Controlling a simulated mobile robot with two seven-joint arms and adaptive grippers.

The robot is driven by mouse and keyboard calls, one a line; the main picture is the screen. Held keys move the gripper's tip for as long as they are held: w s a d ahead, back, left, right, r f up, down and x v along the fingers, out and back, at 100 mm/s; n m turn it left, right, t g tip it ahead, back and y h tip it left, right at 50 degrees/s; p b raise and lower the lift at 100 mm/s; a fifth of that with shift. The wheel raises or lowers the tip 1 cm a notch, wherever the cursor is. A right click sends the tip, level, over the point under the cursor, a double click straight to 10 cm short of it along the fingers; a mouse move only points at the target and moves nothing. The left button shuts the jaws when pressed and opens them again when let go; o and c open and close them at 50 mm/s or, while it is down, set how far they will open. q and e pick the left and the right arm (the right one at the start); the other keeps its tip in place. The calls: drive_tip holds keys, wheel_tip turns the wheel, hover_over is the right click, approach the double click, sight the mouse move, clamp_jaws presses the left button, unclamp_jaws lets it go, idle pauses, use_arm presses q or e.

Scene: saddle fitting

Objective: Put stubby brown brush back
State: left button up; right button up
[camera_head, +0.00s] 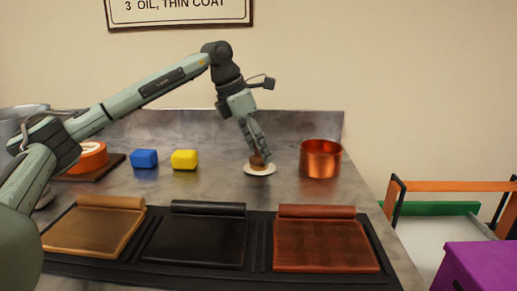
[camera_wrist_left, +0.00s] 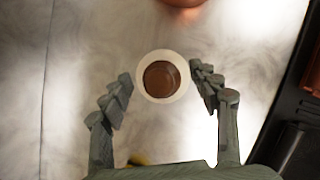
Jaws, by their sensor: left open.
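The stubby brown brush (camera_head: 257,161) appears as a small rounded brown shape standing on a round white disc (camera_head: 260,172) on the grey counter. In the left wrist view the brush is a brown circle (camera_wrist_left: 161,79) centred on the white disc (camera_wrist_left: 142,91). My left gripper (camera_head: 261,153) reaches down from above and partly hides the brush. In the wrist view its open fingers (camera_wrist_left: 160,74) stand on either side of the disc, with visible gaps. It holds nothing. My right gripper is not in view.
A copper pot (camera_head: 321,160) stands right of the disc. Yellow (camera_head: 184,160) and blue (camera_head: 144,159) blocks lie to the left, beside an orange roll (camera_head: 91,156). Tan (camera_head: 92,230), black (camera_head: 196,238) and reddish-brown (camera_head: 325,243) leather pieces lie along the front in a black tray (camera_head: 255,265).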

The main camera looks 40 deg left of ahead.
use_arm(q)
drive_tip(key=v, duration=1.1)
drive_tip(key=shift+r, duration=0.4)
drive_tip(key=shift+s, duration=0.1)
